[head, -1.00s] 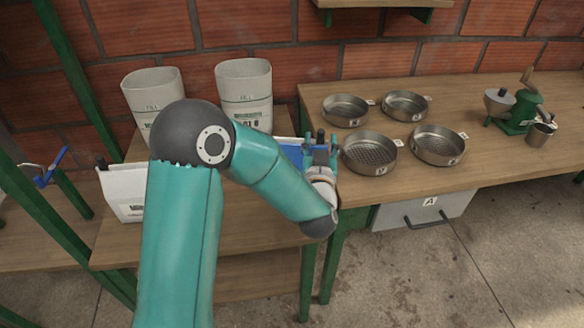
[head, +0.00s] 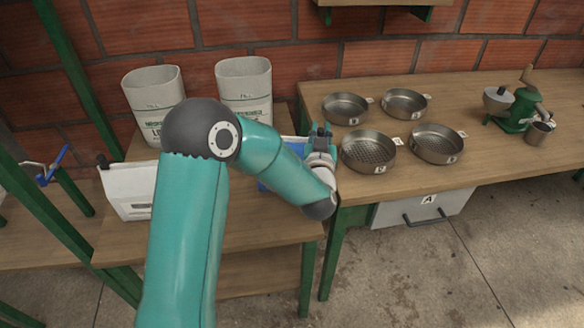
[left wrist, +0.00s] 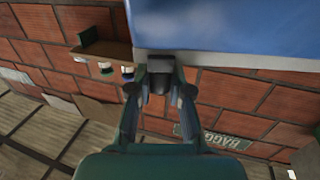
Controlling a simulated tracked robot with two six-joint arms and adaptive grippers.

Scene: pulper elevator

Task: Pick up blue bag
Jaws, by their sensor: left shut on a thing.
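My left gripper (head: 320,133) is at the bag's right end, near the right edge of the left table. In the left wrist view my left gripper (left wrist: 160,68) is shut on the bag at that pale edge. My right gripper is not in view.
Two tall pale sacks (head: 245,88) (head: 152,95) stand behind my arm, and a white bag (head: 128,190) stands to its left. Several round metal sieves (head: 368,152), a green grinder (head: 518,112) and a metal cup (head: 538,134) occupy the right table. A grey drawer (head: 424,208) hangs below.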

